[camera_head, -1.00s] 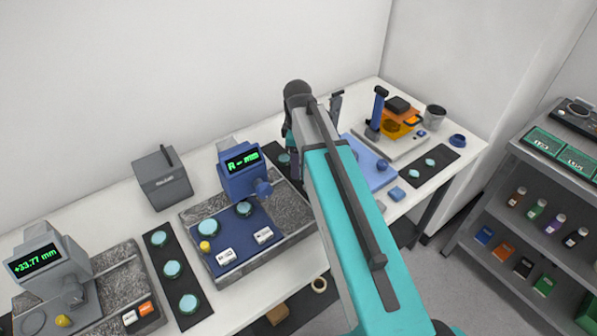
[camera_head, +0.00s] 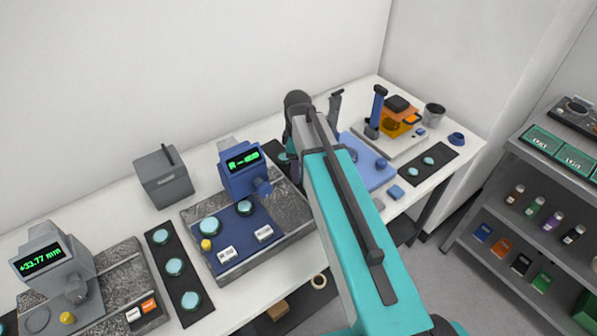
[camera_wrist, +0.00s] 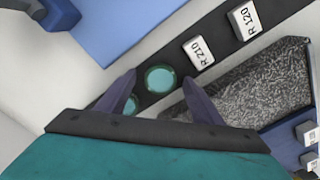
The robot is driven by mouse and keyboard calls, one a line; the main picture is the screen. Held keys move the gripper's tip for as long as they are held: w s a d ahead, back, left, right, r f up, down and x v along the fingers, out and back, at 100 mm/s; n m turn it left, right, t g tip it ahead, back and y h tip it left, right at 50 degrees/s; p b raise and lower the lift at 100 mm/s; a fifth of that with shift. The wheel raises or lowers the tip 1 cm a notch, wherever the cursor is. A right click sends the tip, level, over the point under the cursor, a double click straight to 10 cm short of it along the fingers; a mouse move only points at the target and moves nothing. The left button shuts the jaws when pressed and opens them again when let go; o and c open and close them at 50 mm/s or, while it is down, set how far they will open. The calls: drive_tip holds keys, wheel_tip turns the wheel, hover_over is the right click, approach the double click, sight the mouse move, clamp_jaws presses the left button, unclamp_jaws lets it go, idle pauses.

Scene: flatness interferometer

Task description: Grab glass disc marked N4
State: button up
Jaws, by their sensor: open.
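My gripper (camera_wrist: 159,76) is open in the wrist view, its two purple fingers spread on a dark strip (camera_wrist: 182,72). A round teal glass disc (camera_wrist: 160,78) shows between the fingertips, with no grip on it. A second teal disc (camera_wrist: 131,103) is partly hidden by the left finger. I cannot read N4 on any disc. Other teal discs lie on the left strip (camera_head: 174,266), on the blue instrument (camera_head: 210,227) and on the right strip (camera_head: 428,160).
A speckled stone block (camera_wrist: 235,92) lies right of the right finger. A blue plate (camera_wrist: 130,25) is beyond the strip. A grey instrument (camera_head: 52,262) stands at far left.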

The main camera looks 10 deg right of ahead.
drive_tip(key=c, duration=1.2)
drive_tip(key=shift+o, duration=0.2)
drive_tip(key=shift+r, duration=0.15)
drive_tip(key=shift+r+b, duration=1)
drive_tip(key=shift+r, duration=0.6)
drive_tip(key=s+d+b, duration=0.1)
drive_tip(key=s+d, duration=0.1)
drive_tip(key=s, duration=0.1)
drive_tip(key=s+d+b, duration=0.2)
drive_tip(key=s+d, duration=0.1)
drive_tip(key=s, duration=0.1)
drive_tip(key=s+d+r+b, duration=0.1)
drive_tip(key=s+d, duration=0.1)
drive_tip(key=s, duration=0.2)
drive_tip(key=shift+s+d, duration=0.15)
drive_tip(key=shift+d, duration=0.25)
drive_tip(key=shift+s+d+b, duration=0.4)
drive_tip(key=shift+b, duration=0.85)
drive_tip(key=shift+s+d+r+b, duration=0.25)
drive_tip(key=shift+s+b, duration=0.2)
drive_tip(key=shift+b, duration=0.15)
